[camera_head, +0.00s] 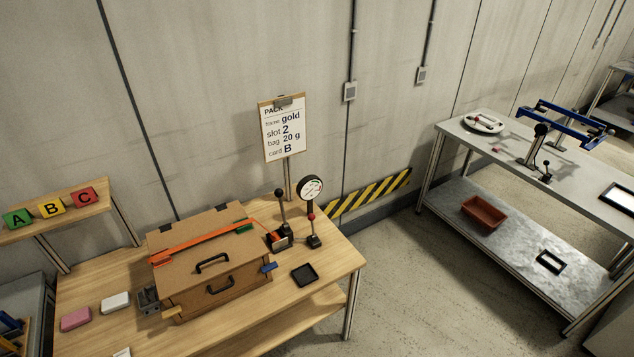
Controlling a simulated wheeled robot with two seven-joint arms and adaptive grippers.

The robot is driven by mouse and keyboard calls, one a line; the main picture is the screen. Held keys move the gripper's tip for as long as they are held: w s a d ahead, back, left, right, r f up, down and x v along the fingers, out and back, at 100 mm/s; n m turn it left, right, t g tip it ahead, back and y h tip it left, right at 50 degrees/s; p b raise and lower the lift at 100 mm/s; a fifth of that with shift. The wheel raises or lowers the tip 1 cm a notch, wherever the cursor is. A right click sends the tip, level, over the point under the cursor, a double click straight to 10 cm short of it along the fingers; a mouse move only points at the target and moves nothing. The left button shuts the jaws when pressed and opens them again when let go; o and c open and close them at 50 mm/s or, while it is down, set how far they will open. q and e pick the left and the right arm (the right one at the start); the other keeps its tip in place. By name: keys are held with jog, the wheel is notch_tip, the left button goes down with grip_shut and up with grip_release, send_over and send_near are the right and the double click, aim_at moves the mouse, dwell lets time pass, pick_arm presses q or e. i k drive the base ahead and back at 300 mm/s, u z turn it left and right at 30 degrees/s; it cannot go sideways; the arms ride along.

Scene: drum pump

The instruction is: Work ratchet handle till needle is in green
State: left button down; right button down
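A ratchet (281,239) stands on the wooden table just right of a brown case. Its handle (283,207) is roughly upright with a black knob on top. An orange strap (204,241) runs across the case lid toward the ratchet. A round gauge (312,188) stands on a short post right of the ratchet. Its white face has a green and a red part; the needle is too small to read. The brown case (213,277) is shut, with dark handles on lid and front. Neither of my grippers is in view.
The wooden table (325,290) also holds a black tray (304,275), a pink block (75,319) and a white block (115,302). A sign (285,131) stands behind the ratchet. A metal bench (465,141) is at the right, with open floor between.

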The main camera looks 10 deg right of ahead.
aim_at(279, 192)
jog(key=z, duration=0.2)
jog(key=i, duration=1.2)
jog(key=u, duration=0.55)
